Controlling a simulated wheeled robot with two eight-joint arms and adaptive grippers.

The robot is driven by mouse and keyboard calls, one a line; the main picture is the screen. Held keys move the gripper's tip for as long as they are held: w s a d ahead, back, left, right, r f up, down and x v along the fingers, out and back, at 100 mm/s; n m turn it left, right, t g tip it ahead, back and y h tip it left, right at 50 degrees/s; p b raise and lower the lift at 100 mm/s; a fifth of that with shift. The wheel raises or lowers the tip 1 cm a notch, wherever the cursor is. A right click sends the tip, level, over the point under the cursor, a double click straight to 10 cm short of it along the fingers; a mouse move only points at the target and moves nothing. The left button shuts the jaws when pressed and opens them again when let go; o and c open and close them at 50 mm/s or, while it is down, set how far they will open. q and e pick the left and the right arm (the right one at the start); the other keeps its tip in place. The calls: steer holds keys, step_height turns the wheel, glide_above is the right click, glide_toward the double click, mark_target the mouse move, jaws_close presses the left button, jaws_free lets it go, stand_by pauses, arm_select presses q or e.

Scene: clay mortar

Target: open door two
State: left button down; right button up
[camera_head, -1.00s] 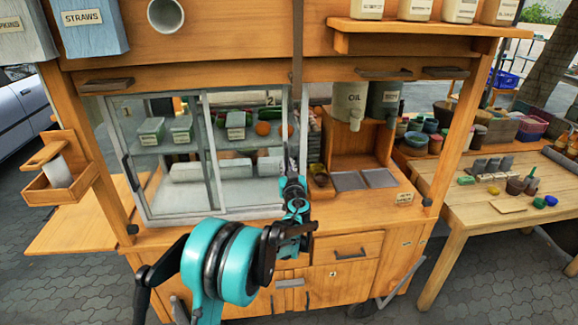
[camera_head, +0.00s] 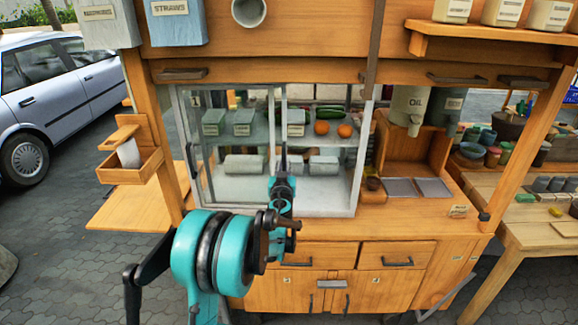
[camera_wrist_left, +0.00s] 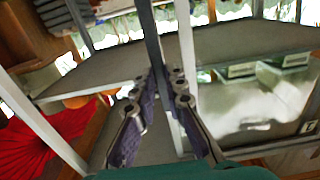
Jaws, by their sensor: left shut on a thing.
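The glass cabinet (camera_head: 347,205) has two sliding doors. Door one (camera_head: 195,185), marked 1, covers its left half. Door two's dark upright edge (camera_head: 284,125) stands near the cabinet's middle, close to door one's right frame. The right part is uncovered, with two oranges (camera_head: 321,128) and a cucumber on the shelf. My left gripper (camera_head: 283,178) is at the lower part of this edge. In the left wrist view, its fingers (camera_wrist_left: 165,88) are closed around an upright bar (camera_wrist_left: 153,40). Door two's label and most of its pane are hidden or hard to make out. My right gripper is not in view.
The wooden counter (camera_head: 400,222) has drawers with handles below the cabinet. An oil dispenser (camera_head: 408,105) and metal trays (camera_head: 415,188) stand to the right. A wooden side box (camera_head: 128,168) hangs at left, and a work table (camera_head: 540,232) stands at far right.

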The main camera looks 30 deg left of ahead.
arm_select(q)
steer(key=c, duration=1.6)
jaws_free()
steer(key=shift+o, duration=0.2)
steer(key=v, duration=1.2)
